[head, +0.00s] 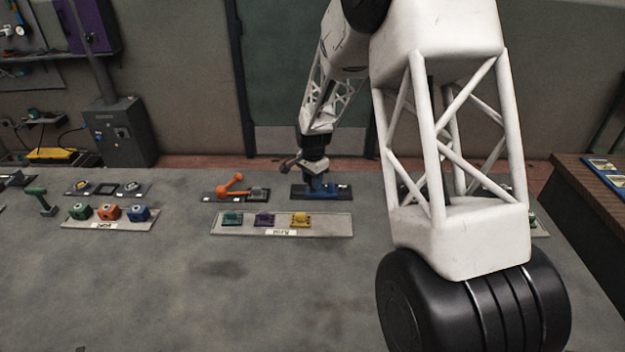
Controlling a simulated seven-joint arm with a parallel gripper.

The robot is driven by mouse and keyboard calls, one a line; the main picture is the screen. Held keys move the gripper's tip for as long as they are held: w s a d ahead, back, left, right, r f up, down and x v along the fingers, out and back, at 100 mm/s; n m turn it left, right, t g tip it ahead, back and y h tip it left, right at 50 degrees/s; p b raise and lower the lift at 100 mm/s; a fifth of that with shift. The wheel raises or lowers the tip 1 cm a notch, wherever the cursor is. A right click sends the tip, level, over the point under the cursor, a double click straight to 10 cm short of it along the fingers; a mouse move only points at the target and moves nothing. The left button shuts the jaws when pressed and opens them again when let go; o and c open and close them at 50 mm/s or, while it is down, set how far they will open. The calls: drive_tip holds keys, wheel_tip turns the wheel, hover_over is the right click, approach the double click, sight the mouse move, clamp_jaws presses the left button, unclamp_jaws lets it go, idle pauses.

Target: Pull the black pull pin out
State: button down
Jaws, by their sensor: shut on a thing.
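My gripper (315,178) is at the back of the table, reaching down to a blue fixture (326,194) on a black base plate (344,197). Its jaws are shut on a part of this fixture that looks blue. The grip is small in the picture, and the fingers partly hide what is between them. I cannot make out a black pull pin anywhere in this view.
An orange lever fixture (230,187) stands just left of the gripper. In front is a grey tray (330,222) with green, purple and yellow pieces. Further left is a tray (72,221) with coloured blocks. My arm hides the right side; the front left table is clear.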

drive_tip(key=shift+r, duration=1.15)
drive_tip(key=c, duration=0.8)
unclamp_jaws()
drive_tip(key=shift+o, duration=0.2)
wheel_tip(320, 180, up, 8)
drive_tip(key=shift+f, duration=0.15)
